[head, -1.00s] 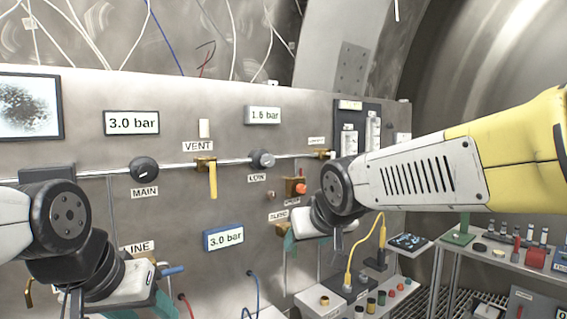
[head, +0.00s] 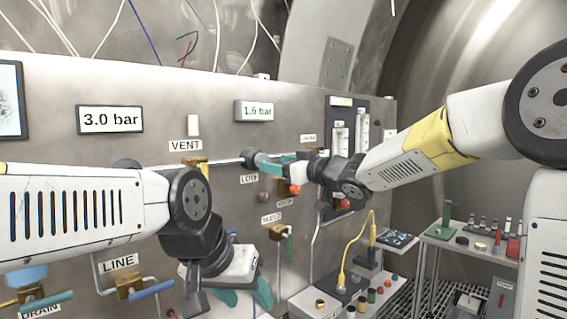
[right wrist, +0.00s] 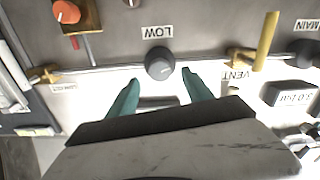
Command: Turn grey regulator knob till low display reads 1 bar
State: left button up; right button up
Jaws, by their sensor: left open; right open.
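The grey regulator knob (head: 250,157) labelled LOW sits on the panel's pipe. It also shows in the right wrist view (right wrist: 160,64), near the top middle. The low display (head: 258,111) above it reads 1.6 bar. My right gripper (head: 268,166) has its teal fingers pointing at the knob. In the right wrist view my right gripper (right wrist: 160,77) is open, with its fingertips on either side of the knob; contact cannot be told. My left gripper (head: 245,296) is open and empty, low in front of the panel.
A 3.0 bar display (head: 110,120) is at the left. The yellow VENT lever (right wrist: 267,40) is close beside the LOW knob. An orange knob (right wrist: 67,12) is on its other side. My left arm covers most of the MAIN knob.

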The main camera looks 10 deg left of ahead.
aim_at(262, 160)
jog(key=x, duration=0.5)
jog(key=shift+d, duration=0.1)
jog(key=shift+c, duration=0.2)
grip_shut()
jog(key=shift+n, duration=0.3)
jog(key=n, duration=0.9)
dwell(0.4)
